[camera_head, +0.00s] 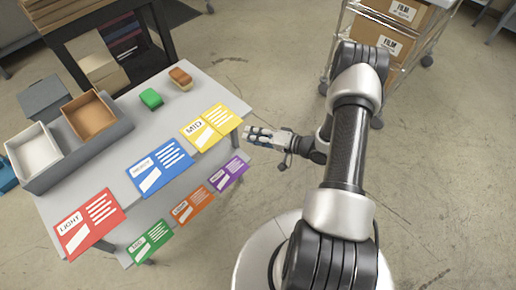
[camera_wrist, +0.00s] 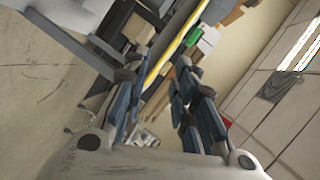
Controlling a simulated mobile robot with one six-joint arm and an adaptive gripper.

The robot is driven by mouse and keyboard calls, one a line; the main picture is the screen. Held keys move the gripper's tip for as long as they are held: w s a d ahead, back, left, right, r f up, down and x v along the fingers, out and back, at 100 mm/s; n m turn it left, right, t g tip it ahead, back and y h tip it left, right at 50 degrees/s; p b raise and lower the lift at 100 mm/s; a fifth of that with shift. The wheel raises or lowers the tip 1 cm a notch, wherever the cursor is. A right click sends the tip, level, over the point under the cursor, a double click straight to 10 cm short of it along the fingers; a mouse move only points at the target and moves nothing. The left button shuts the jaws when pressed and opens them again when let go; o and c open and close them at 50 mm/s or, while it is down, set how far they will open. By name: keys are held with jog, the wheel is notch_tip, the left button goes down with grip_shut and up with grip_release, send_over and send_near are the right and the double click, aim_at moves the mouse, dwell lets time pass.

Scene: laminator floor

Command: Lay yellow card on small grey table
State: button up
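The yellow card (camera_head: 211,127), marked MID, lies flat at the right front edge of a light grey table (camera_head: 185,103). I cannot tell whether this is the task's small grey table; no other one is clear. My gripper (camera_head: 249,135) is just off that edge, close to the card's right end, with its fingers pointing left. In the wrist view, my gripper (camera_wrist: 156,72) has its fingers apart. A thin yellow strip (camera_wrist: 172,50), likely the card edge-on, shows between them. I see no contact with the card.
Blue (camera_head: 159,167) and red (camera_head: 90,222) cards lie along the same edge. Green (camera_head: 150,242), orange (camera_head: 193,205) and purple (camera_head: 229,173) cards sit lower, in front. A grey tray (camera_head: 85,157) holds white and brown boxes. A wire cart (camera_head: 399,66) stands behind right.

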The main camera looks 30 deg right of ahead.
jog(key=w+d+r+n+g+h, duration=0.1)
jog(key=w+d+r+n+h, duration=0.2)
jog(key=r, duration=0.4)
jog(key=w+d+r+n+g+h, duration=0.1)
jog(key=w+d+r+h, duration=0.25)
jog(key=r, duration=0.25)
notch_tip(320, 180, up, 12)
jog(key=s+a+h, duration=0.1)
jog(key=s+h, duration=0.1)
jog(key=h, duration=0.3)
jog(key=s+a+r+g, duration=0.2)
jog(key=s+a+r, duration=0.4)
jog(key=s, duration=0.4)
jog(key=s+a+r+n+g+y, duration=0.1)
jog(key=s+a, duration=0.4)
jog(key=s, duration=0.4)
jog(key=s+a+r+n+g+y, duration=0.1)
jog(key=s+a, duration=0.4)
jog(key=s, duration=0.5)
jog(key=shift+s+a+r+n+g, duration=0.2)
jog(key=shift+a+r+n+g, duration=0.1)
jog(key=shift+r+n+g, duration=0.25)
jog(key=shift+y, duration=0.25)
